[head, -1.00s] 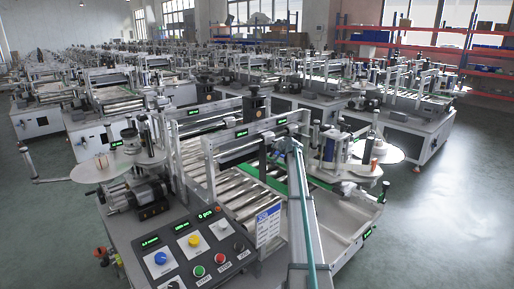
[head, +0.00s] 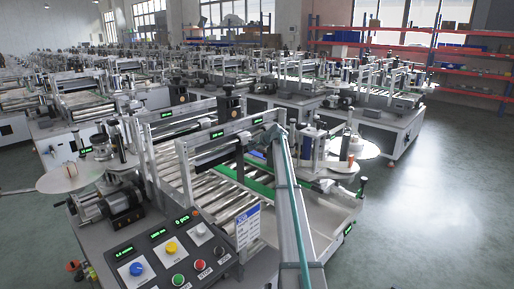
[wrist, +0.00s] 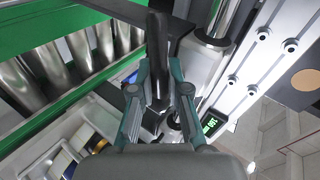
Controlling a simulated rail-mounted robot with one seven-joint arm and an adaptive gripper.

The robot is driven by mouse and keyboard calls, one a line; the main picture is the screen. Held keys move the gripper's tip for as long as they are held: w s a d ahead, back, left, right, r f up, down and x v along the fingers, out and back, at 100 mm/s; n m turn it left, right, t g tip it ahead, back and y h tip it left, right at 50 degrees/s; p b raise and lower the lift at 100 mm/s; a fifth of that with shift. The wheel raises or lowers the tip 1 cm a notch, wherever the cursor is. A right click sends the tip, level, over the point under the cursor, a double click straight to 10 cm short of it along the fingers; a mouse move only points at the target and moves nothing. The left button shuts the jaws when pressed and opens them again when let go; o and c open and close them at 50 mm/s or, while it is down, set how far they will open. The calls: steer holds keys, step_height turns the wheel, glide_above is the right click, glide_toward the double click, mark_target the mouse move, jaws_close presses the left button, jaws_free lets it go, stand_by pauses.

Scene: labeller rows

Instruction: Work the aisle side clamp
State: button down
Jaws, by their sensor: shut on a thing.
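In the wrist view my gripper (wrist: 159,90) has its two teal-grey fingers closed on either side of a dark cylindrical clamp handle (wrist: 158,50). The handle runs up between the fingers from a dark bracket (wrist: 120,10). In the head view my arm reaches to the near labeller's far right part, by the green guide strip (head: 258,187). There the fingers and the handle are too small and covered to make out.
The near labeller has steel rollers (head: 215,197) and a control panel (head: 165,262) with coloured buttons. A label reel disc (head: 352,147) stands right of my arm. A small green display (wrist: 211,124) is right of the fingers. Open floor (head: 440,200) lies at right.

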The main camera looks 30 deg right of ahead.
stand_by(0.3)
steer(key=c, duration=1.1)
jaws_free()
steer(key=shift+c, duration=0.2)
steer(key=v, duration=1.2)
steer(key=shift+d, duration=0.1)
